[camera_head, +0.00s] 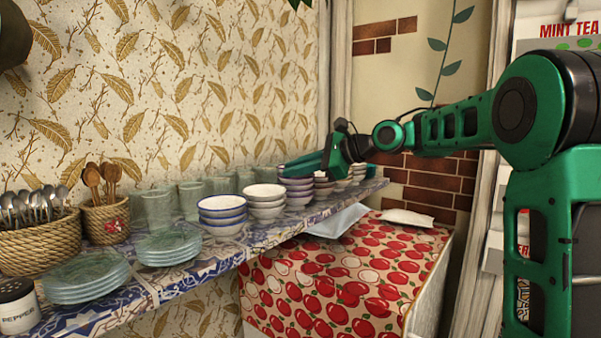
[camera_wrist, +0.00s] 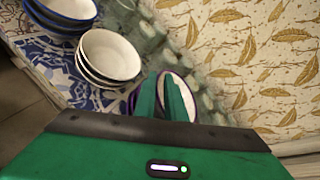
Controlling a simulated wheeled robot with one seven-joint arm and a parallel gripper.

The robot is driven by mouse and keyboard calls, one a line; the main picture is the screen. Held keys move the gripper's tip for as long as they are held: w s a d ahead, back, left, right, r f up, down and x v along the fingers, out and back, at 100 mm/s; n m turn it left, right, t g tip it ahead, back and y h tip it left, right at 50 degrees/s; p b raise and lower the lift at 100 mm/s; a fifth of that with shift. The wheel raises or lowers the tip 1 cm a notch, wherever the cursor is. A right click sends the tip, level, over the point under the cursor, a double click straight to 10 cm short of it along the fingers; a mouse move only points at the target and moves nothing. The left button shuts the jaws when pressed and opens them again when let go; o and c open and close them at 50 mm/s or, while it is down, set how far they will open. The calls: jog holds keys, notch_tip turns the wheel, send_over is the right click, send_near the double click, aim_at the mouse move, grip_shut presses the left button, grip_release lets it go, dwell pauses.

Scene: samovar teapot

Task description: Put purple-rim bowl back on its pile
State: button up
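The purple-rim pile (camera_head: 297,192) stands on the tiled shelf, right of a pile of plain white bowls. My gripper (camera_head: 284,171) reaches in from the right, with its fingertips right at the top of this pile. In the wrist view a purple-rim bowl (camera_wrist: 189,88) lies under and around the fingers of my gripper (camera_wrist: 164,82). The two fingers are close together with a narrow gap, across the bowl's rim. They hide much of the bowl, and I cannot tell whether they grip it or whether it rests on the pile.
Blue-rim bowls (camera_head: 222,214) and dark-rim white bowls (camera_head: 265,200) stand to the left, close by. Glasses (camera_head: 190,198) line the wall behind. More bowls (camera_head: 323,187) stand to the right. Green plates (camera_head: 168,246) and cutlery baskets (camera_head: 107,219) are farther left.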

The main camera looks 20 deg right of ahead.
jog(key=shift+s+f, duration=0.15)
jog(key=shift+f, duration=0.3)
jog(key=shift+c, duration=0.3)
jog(key=shift+o, duration=0.3)
jog(key=v, duration=1)
jog(key=shift+d+r, duration=0.3)
jog(key=shift+r, duration=0.15)
jog(key=shift+s, duration=0.1)
